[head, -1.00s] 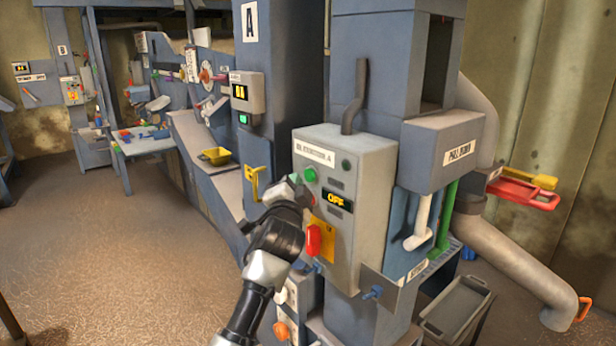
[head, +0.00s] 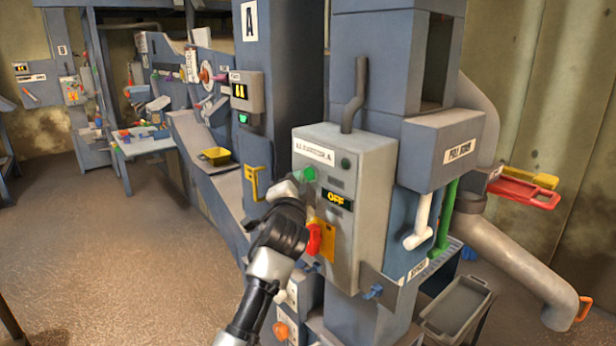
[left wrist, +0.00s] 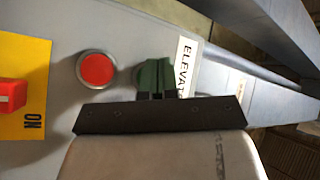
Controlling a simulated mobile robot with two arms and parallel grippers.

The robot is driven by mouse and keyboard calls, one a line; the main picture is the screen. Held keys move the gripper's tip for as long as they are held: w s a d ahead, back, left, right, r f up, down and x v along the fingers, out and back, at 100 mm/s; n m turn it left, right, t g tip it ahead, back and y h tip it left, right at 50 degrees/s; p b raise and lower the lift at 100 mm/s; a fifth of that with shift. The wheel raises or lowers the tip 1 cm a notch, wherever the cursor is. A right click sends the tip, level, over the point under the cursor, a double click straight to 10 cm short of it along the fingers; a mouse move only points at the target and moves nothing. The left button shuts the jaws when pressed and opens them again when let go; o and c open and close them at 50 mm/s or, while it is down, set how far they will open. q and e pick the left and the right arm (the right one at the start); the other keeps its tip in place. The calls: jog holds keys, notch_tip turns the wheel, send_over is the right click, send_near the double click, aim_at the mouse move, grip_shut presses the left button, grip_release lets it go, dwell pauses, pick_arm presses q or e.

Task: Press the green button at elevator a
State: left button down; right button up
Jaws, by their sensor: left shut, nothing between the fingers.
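The grey control box (head: 372,190) labelled for elevator A stands on the column in the head view. Its green button (head: 309,174) sits at the upper left of the front face, above the OFF display (head: 338,201). My left gripper (head: 299,178) is shut and empty, its tips right at the green button and partly covering it. In the left wrist view the dark fingertips (left wrist: 157,95) overlap the lower edge of the green button (left wrist: 154,75); whether they touch or press it I cannot tell. My right gripper is not in view.
A red round button (left wrist: 96,69) sits beside the green one. A red switch (head: 314,238) on a yellow plate is lower on the box, close to my left wrist. A white lever (head: 420,220) and green pipe (head: 445,215) are to the right. Open floor (head: 90,250) lies left.

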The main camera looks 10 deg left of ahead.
pick_arm(q)
jog(key=shift+w+d+b, duration=0.25)
jog(key=shift+w+b, duration=0.1)
dwell(0.8)
jog(key=shift+s+a+r, duration=0.1)
dwell(0.3)
jog(key=shift+s+a+p, duration=0.4)
jog(key=shift+s+p, duration=0.2)
jog(key=shift+p, duration=0.1)
jog(key=s+a+p, duration=0.1)
jog(key=s, duration=0.1)
jog(key=s+a+p, duration=0.2)
jog(key=shift+f, duration=0.2)
dwell(0.6)
